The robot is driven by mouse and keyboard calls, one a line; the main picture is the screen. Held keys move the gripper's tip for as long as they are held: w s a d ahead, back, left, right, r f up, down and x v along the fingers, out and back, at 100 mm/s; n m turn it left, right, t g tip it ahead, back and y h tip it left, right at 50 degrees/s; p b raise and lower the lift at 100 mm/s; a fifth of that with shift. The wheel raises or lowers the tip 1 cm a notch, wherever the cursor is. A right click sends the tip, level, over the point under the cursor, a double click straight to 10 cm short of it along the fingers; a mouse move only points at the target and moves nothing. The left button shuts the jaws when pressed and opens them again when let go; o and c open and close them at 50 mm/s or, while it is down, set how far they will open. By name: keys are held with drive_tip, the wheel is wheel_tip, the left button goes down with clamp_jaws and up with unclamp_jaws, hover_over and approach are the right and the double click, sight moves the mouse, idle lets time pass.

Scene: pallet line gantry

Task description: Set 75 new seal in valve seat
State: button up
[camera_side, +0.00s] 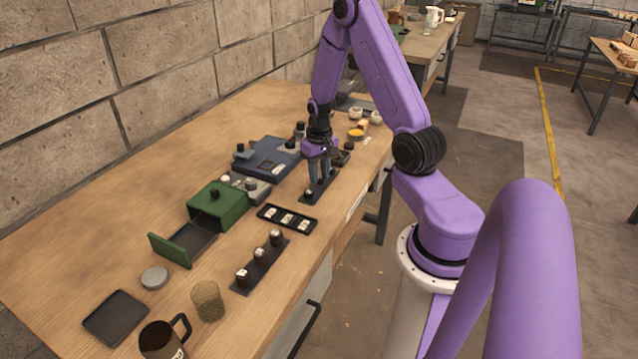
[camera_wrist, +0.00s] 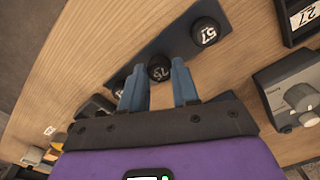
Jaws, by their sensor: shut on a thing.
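My gripper (camera_side: 319,178) is low over a dark strip (camera_side: 325,188) near the table's right edge. In the wrist view its two blue-grey fingers (camera_wrist: 158,66) are shut on a black round piece (camera_wrist: 160,72) with a white number label, seemingly 75. The piece is at the strip; I cannot tell whether it still touches it. A similar piece labelled 57 (camera_wrist: 206,33) stands on the strip, and it also shows in the side view (camera_side: 308,194). Another labelled piece (camera_wrist: 118,89) is partly hidden behind a finger. I cannot identify the valve seat for certain.
A black tray with white cards (camera_side: 265,214) and another dark strip with several black pieces (camera_side: 240,288) lie nearer the camera. A grey knobbed box (camera_side: 258,195), green box (camera_side: 222,207) and blue unit (camera_side: 262,168) stand to the left. The far-left tabletop is clear.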

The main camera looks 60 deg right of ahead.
drive_tip(key=shift+r, duration=2.5)
approach(267, 165)
drive_tip(key=s, duration=0.1)
drive_tip(key=shift+w+a+f, duration=0.1)
drive_tip(key=shift+w+f, duration=0.15)
drive_tip(key=shift+f, duration=1.05)
drive_tip(key=shift+w+a+f, duration=0.1)
drive_tip(key=shift+w+f, duration=0.1)
drive_tip(key=shift+f, duration=1.1)
drive_tip(key=shift+d+f, duration=0.1)
drive_tip(key=shift+f, duration=0.35)
